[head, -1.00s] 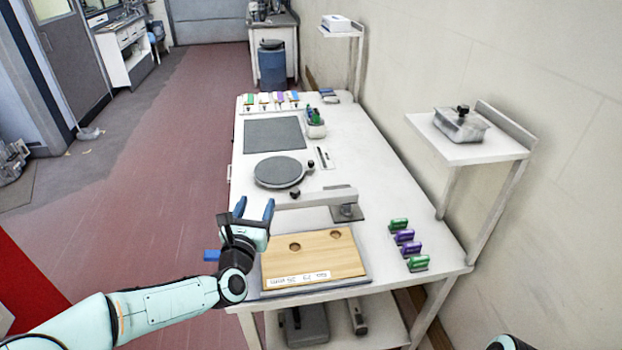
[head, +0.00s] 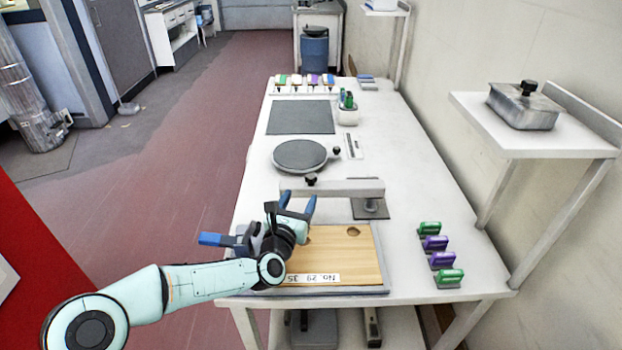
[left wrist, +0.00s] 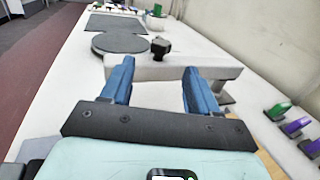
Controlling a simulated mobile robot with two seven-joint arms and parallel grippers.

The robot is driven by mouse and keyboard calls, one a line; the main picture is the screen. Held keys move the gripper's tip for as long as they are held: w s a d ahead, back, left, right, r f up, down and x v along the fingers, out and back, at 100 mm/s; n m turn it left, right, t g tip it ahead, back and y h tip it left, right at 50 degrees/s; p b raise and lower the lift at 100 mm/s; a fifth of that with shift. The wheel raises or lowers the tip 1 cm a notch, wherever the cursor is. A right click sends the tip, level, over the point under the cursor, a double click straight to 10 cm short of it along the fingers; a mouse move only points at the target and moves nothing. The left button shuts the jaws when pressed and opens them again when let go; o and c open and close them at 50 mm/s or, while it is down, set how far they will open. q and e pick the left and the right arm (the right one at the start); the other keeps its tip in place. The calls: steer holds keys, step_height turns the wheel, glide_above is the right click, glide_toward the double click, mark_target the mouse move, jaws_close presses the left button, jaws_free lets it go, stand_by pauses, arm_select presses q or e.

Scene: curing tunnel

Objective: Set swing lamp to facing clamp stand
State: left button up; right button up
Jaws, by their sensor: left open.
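The swing lamp appears to be the pale grey arm (head: 345,188) lying across the bench. Its right end sits on a post with a dark square base (head: 369,208), and a black knob (head: 311,180) stands near its left end. My left gripper (head: 298,201) is open, its blue fingers just on the near side of the arm's left part. In the left wrist view the arm (left wrist: 175,67) passes just beyond the two fingertips, with nothing held between them. Several green and purple clip-like pieces (head: 434,243) stand at the right; I cannot tell which thing is the clamp stand.
A wooden board (head: 340,262) with a label lies below my left gripper. A round grey plate (head: 299,155) and a dark mat (head: 300,117) lie farther back. A shelf (head: 535,140) with a lidded metal box (head: 523,105) stands at the right. The bench's right middle is clear.

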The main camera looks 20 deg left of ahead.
mark_target(310, 181)
arm_select(q)
steer(key=w, duration=0.3)
steer(key=w+p, duration=0.1)
steer(key=w, duration=0.6)
steer(key=shift+d+p, duration=0.25)
steer(key=shift+p, duration=0.1)
jaws_close()
